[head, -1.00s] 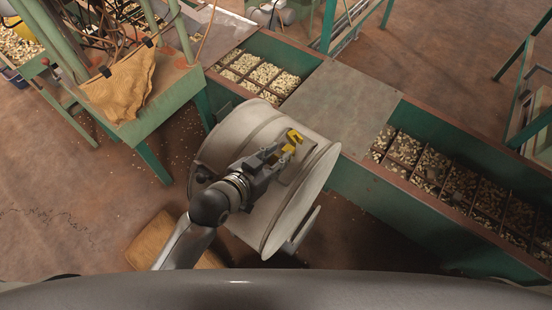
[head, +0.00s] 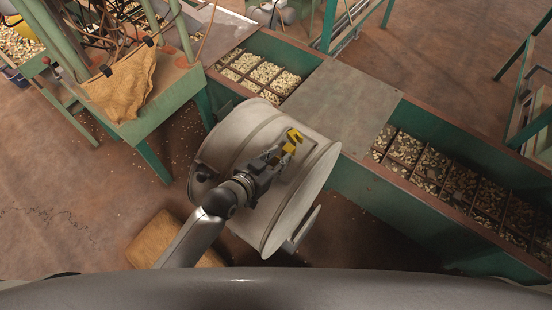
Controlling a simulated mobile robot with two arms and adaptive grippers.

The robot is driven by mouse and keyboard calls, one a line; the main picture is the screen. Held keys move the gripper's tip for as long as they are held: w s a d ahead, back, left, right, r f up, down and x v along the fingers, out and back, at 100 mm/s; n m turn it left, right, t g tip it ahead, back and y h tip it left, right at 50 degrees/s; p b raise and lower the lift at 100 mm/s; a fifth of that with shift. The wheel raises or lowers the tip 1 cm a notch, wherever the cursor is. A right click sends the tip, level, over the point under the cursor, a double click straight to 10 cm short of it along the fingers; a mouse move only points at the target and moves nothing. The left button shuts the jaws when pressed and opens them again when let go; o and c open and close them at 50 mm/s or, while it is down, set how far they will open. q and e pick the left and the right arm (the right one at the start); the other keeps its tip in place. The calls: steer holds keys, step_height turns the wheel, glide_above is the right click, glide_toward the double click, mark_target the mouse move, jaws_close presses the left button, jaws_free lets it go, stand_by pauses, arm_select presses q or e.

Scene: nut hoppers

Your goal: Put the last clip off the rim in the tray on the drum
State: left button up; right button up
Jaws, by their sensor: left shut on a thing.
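A yellow clip (head: 295,136) is between the fingers of my left gripper (head: 284,152), which is shut on it. The gripper is over the pale grey drum (head: 234,140) in the middle of the head view. A shallow grey tray (head: 303,166) seems to lie on the drum, partly hidden by the gripper. I cannot tell whether the clip touches the tray. Two dark clips (head: 106,71) show on the edge of the tan sack (head: 122,88) at the upper left. My right gripper is not in view.
A green hopper bench (head: 340,185) with compartments of nuts runs behind and right of the drum, with a flat grey cover (head: 340,100). A green stand (head: 180,80) carries the sack. A tan box (head: 150,238) is on the floor.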

arm_select(q)
steer(key=o, duration=0.9)
steer(key=shift+f, duration=0.1)
steer(key=shift+c, duration=0.2)
steer(key=v, duration=1.2)
